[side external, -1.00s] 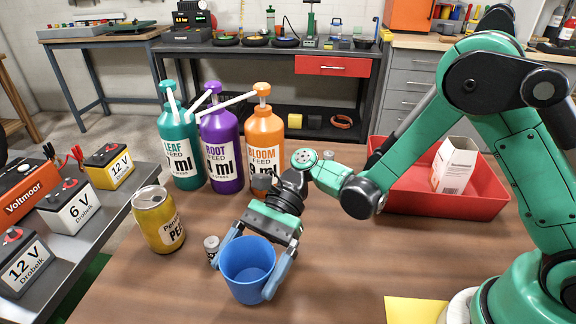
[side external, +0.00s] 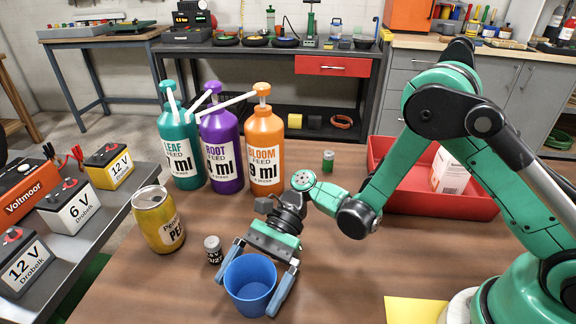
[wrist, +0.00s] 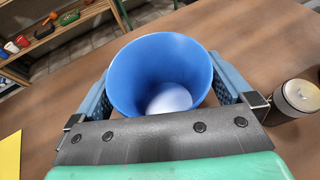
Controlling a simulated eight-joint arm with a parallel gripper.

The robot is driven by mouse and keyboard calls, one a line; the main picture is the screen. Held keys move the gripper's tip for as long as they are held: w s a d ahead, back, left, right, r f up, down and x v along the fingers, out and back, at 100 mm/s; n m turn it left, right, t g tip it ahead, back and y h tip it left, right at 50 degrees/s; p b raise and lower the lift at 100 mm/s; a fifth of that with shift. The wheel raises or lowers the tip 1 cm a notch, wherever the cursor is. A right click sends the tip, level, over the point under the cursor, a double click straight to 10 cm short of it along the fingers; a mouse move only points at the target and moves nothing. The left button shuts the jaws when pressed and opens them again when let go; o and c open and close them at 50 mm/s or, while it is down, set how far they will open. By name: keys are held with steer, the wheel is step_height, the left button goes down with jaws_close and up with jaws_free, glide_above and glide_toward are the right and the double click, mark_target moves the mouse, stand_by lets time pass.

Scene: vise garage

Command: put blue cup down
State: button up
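The blue cup (side external: 250,283) is upright, mouth up, near the front edge of the side view. It also fills the middle of the wrist view (wrist: 160,75) and looks empty inside. My gripper (side external: 254,281) has one finger on each side of the cup, against its outer walls, and appears shut on it. In the wrist view both fingers flank the cup closely. Whether the cup's base touches the wooden table (side external: 340,270) cannot be told.
A small battery (side external: 213,249) stands close left of the cup, with a yellow can (side external: 158,220) beyond it. Teal, purple and orange (side external: 265,150) pump bottles stand behind. A red tray (side external: 440,204) holds a white box. A green battery (side external: 328,160) stands farther back. Table right of the cup is clear.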

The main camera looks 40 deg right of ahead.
steer(key=shift+w+d+r, duration=0.1)
steer(key=shift+r, duration=0.1)
steer(key=v, duration=0.6)
steer(key=shift+w+d+r, duration=0.1)
steer(key=shift+d, duration=0.2)
steer(key=shift+w+d+r, duration=0.15)
steer(key=shift+d+r, duration=0.05)
steer(key=shift+d, duration=0.05)
steer(key=s+d+r+n+t+h, duration=0.1)
steer(key=d+r+n+t+h, duration=0.3)
steer(key=d+n+t+h, duration=0.2)
steer(key=s+d+r+n+t+h, duration=0.2)
steer(key=d+r+n+t+h, duration=0.2)
steer(key=d+n+t+h, duration=0.2)
steer(key=shift+d+n, duration=0.8)
steer(key=shift+d, duration=0.25)
